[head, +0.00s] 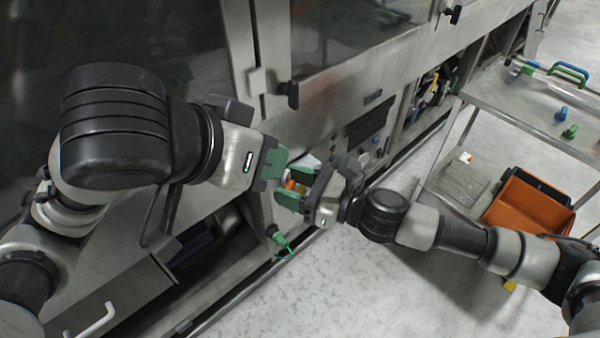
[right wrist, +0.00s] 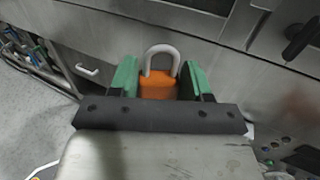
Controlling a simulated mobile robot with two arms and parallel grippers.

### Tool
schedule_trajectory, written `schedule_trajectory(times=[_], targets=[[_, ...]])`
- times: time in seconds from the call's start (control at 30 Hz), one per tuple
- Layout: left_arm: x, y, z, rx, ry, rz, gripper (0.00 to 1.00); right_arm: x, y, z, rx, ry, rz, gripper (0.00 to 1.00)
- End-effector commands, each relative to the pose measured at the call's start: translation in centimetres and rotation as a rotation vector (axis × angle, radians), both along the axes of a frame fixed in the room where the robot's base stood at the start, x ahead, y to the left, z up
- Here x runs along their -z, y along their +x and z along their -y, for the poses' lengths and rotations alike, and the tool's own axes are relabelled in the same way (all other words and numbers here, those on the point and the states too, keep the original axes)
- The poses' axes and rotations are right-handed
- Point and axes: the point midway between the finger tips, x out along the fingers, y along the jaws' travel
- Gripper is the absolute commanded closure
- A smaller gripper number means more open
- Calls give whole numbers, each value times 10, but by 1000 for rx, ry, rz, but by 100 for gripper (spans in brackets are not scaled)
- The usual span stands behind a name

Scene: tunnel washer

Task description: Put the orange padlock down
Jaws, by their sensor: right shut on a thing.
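The orange padlock (right wrist: 158,86) with a pale grey shackle is between the green fingers of my right gripper (right wrist: 157,82) in the right wrist view. Its shackle points away from the wrist, and the gripper is shut on its body. In the head view my right gripper (head: 297,184) is in front of the washer, and only a small orange part of the padlock (head: 291,184) shows. My left gripper (head: 273,163) is close beside it, at the upper left. Its green fingers are seen from above and partly overlap the right one in the picture, so their opening is unclear.
The steel washer front (head: 325,100) with dark windows and door handles runs behind both grippers. A green-handled part (head: 280,239) is low on the washer, below the grippers. A steel cart (head: 520,105) stands at right, with an orange bin (head: 527,205) beneath. Grey floor between is clear.

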Motion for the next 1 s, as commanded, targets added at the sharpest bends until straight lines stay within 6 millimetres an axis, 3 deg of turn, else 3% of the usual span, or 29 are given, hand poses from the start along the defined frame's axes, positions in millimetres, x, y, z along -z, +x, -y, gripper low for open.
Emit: schedule_trajectory(times=[0.17,0.27,0.4,0.53,0.7,0.8,1.0], targets=[[-19,15,19,71,-56,143,81,0,1,-1,-12,1,2,82],[-45,31,39,153,-108,343,81,0,1,-1,-12,1,2,82],[-93,51,66,277,-142,739,81,0,1,-1,-11,1,2,82],[-137,57,85,374,-111,1151,81,0,1,-1,-10,1,2,82],[-183,45,105,478,19,1728,81,0,1,-1,-10,1,2,82],[-200,30,116,526,138,2075,81,0,1,-1,-10,1,2,82],[-201,-7,138,608,444,2776,81,0,1,-1,-10,1,2,82]])
